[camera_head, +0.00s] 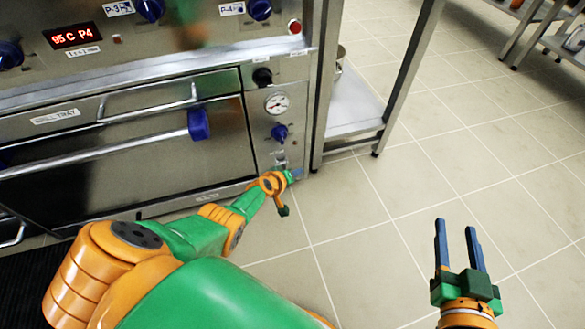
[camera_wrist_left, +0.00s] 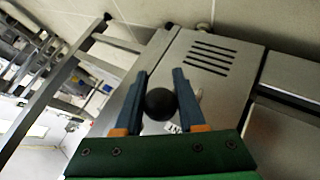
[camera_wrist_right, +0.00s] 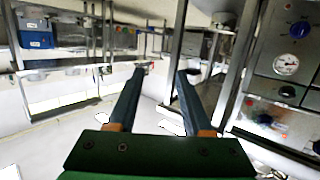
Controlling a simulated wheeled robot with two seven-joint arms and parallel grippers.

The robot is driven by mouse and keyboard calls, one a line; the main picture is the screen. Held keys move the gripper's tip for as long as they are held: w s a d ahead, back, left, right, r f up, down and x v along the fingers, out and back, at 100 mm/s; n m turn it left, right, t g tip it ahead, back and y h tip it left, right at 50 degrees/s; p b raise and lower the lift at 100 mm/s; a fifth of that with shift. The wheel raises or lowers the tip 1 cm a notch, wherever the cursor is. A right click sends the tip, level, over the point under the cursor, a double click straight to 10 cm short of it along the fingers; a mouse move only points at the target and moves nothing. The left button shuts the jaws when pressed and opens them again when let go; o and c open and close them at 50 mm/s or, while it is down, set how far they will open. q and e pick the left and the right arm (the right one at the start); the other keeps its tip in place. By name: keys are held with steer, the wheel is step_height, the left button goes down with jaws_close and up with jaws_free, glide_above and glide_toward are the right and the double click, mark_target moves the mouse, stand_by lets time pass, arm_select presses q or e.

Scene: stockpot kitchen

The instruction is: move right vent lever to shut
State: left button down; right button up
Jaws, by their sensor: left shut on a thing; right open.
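The right vent lever shows in the left wrist view as a round black knob (camera_wrist_left: 159,105) in front of a steel panel with a row of dark slots (camera_wrist_left: 208,58). My left gripper (camera_wrist_left: 159,72) is shut on this knob, one finger on each side. In the head view my left gripper (camera_head: 296,174) is at the low right corner of the oven front, and the lever cannot be made out there. The lever's stem and track are mostly hidden by my gripper. My right gripper (camera_head: 455,226) is open and empty over the floor, far from the oven.
The steel oven front has a gauge (camera_head: 277,103), a blue knob (camera_head: 280,132) and a grill tray door with a blue-gripped handle (camera_head: 198,124). A steel table with a low shelf (camera_head: 352,105) stands just right of it. The tiled floor (camera_head: 430,165) is clear.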

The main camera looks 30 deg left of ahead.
arm_select(q)
steer(key=shift+w+r, duration=0.1)
steer(key=c, duration=0.5)
jaws_free()
steer(key=shift+s+r+p, duration=0.4)
steer(key=shift+s+p, duration=0.05)
steer(key=shift+p, duration=0.3)
steer(key=shift+s+r+p, duration=0.4)
steer(key=shift+s+p, duration=0.1)
steer(key=shift+p, duration=0.1)
steer(key=p+v, duration=0.2)
steer(key=shift+s+r+p, duration=0.2)
steer(key=shift+r+p, duration=0.15)
steer(key=shift+p, duration=0.05)
steer(key=shift+p+v, duration=0.7)
steer(key=shift+v, duration=0.25)
arm_select(e)
steer(key=s+d+f+g+h, duration=0.1)
steer(key=s+d+f+g, duration=0.1)
steer(key=s+f+g, duration=0.4)
steer(key=s+d+f+g+h, duration=0.2)
steer(key=s+f+g, duration=0.4)
steer(key=f, duration=1)
steer(key=shift+s+d+f+m+g, duration=0.15)
steer(key=shift+s+d+m+g, duration=0.3)
steer(key=shift+s, duration=1)
arm_select(q)
steer(key=shift+s+f, duration=0.1)
steer(key=shift+f, duration=0.05)
